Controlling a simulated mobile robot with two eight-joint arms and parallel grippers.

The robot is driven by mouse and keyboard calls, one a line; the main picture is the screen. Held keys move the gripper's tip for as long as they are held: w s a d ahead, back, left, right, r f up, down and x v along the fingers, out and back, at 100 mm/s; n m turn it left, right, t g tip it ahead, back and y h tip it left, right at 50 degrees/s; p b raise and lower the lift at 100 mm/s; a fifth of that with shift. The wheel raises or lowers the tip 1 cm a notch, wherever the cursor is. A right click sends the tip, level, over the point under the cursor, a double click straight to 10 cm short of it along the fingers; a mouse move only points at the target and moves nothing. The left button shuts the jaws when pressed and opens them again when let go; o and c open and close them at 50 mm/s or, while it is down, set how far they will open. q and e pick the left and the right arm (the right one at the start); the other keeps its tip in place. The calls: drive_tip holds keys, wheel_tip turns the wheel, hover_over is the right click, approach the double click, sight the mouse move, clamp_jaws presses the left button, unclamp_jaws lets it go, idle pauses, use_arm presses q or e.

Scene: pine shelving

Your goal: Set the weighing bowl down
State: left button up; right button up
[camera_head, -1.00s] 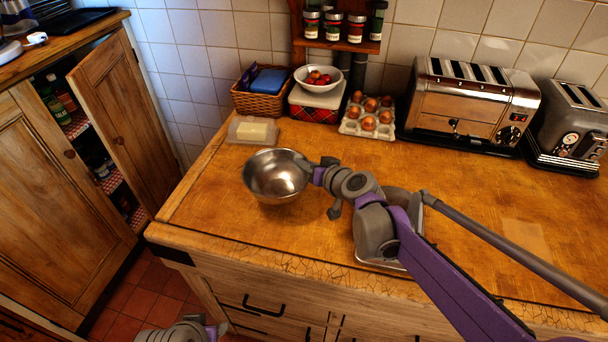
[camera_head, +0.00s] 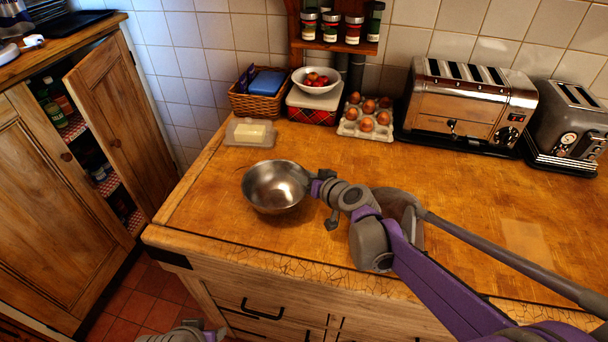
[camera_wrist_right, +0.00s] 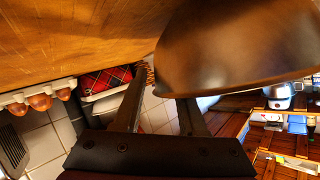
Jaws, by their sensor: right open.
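The weighing bowl (camera_head: 275,187) is a shiny round steel bowl. It sits upright on the wooden worktop (camera_head: 460,220), near its front left part. My right gripper (camera_head: 314,181) is at the bowl's right rim, and its fingers are hard to make out there. In the right wrist view, the two fingers (camera_wrist_right: 165,85) stand apart, and the bowl (camera_wrist_right: 240,50) fills the upper right, close to one finger. I cannot tell if that finger touches it. My left gripper's fingers are not visible; only a piece of my left arm shows at the bottom edge.
A butter dish (camera_head: 250,132) stands behind the bowl. Farther back are a wicker basket (camera_head: 258,104), a fruit bowl (camera_head: 316,86) on a tartan-sided box, an egg tray (camera_head: 367,132) and two toasters (camera_head: 468,105). The worktop's front edge is close. The worktop left of the bowl is clear.

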drive_tip(key=shift+s+d+r, duration=0.1)
drive_tip(key=shift+s+r, duration=0.05)
drive_tip(key=shift+r, duration=0.1)
drive_tip(key=p+v, duration=0.1)
drive_tip(key=v, duration=1)
drive_tip(key=shift+s, duration=0.3)
drive_tip(key=shift+d, duration=0.1)
